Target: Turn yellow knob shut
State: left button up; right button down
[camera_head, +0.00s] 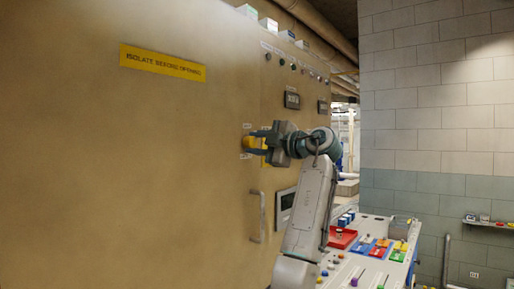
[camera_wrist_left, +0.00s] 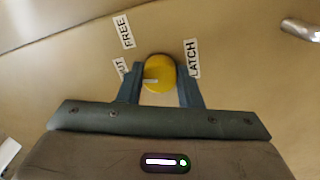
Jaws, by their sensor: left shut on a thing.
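The yellow knob (camera_wrist_left: 159,73) sits on the beige cabinet front, with a pale pointer mark on its face toward the left. Labels around it read FREE (camera_wrist_left: 123,32), LATCH (camera_wrist_left: 192,58) and a partly covered one ending in UT (camera_wrist_left: 121,68). My left gripper (camera_wrist_left: 160,88) has its two fingers on either side of the knob and is shut on it. In the head view the left gripper (camera_head: 257,142) reaches the cabinet face, and a little of the yellow knob (camera_head: 247,142) shows between its fingers. My right gripper is out of view.
A vertical handle (camera_head: 257,217) sticks out of the cabinet below the knob. A yellow sign (camera_head: 162,63) is on the cabinet at upper left. A sloped control desk (camera_head: 345,270) with coloured switches stands at lower right, near my arm.

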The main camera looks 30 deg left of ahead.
pick_arm(q)
jog(key=shift+n, duration=1)
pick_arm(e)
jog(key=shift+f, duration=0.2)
pick_arm(q)
jog(key=o, duration=1)
jog(key=shift+d+b, duration=0.25)
jog(key=shift+b, duration=0.05)
jog(key=shift+s+d+f+b, duration=0.15)
jog(key=shift+d+b, duration=0.3)
jog(key=shift+d, duration=1.25)
jog(key=shift+s+d+r+b, duration=0.15)
jog(key=shift+d+b, duration=0.25)
jog(key=shift+d, duration=1.35)
jog(key=shift+s+d+f+b, duration=0.15)
jog(key=shift+d+b, duration=0.3)
jog(key=shift+d, duration=1.25)
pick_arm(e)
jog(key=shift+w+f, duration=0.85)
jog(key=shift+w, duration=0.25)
